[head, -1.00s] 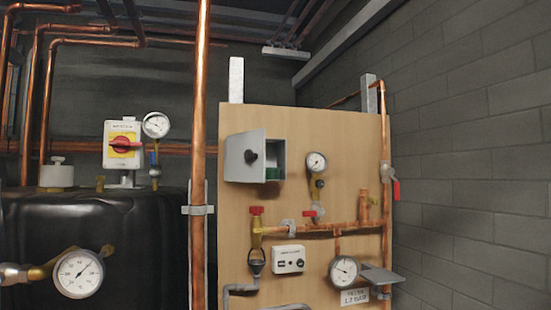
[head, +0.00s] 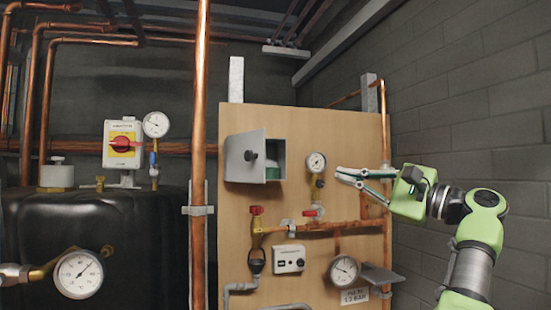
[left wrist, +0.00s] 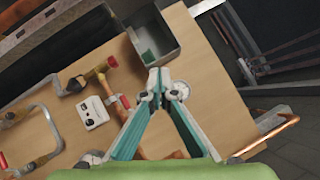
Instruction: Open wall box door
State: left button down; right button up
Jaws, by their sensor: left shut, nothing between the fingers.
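The grey wall box (head: 275,146) hangs on the upper part of a wooden board. Its door (head: 242,160), with a black knob (head: 251,155), stands ajar, its right edge swung out, and a green item shows inside. My left gripper (head: 340,175) is in front of the board, right of the box and apart from it, its green arm entering the picture from the right. Its fingers are shut and empty. In the left wrist view, the fingertips (left wrist: 157,88) appear just below the box (left wrist: 174,52). My right gripper is not in view.
A pressure gauge (head: 316,163) is between the box and my left gripper. Copper pipes with red-handled valves (head: 256,211) and a white control unit (head: 288,259) are below. A vertical copper pipe (head: 200,120) stands left of the board.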

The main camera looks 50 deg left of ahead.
pick_arm(q)
jog(key=s+r+n+h, duration=0.3)
jog(key=s+r+n, duration=0.1)
jog(key=s+n, duration=0.15)
jog(key=s+a, duration=0.6)
jog(key=a, duration=0.4)
jog(key=shift+s+g, duration=0.3)
jog(key=shift+s, duration=0.05)
jog(key=shift+f+m, duration=0.15)
jog(key=shift+m, duration=0.1)
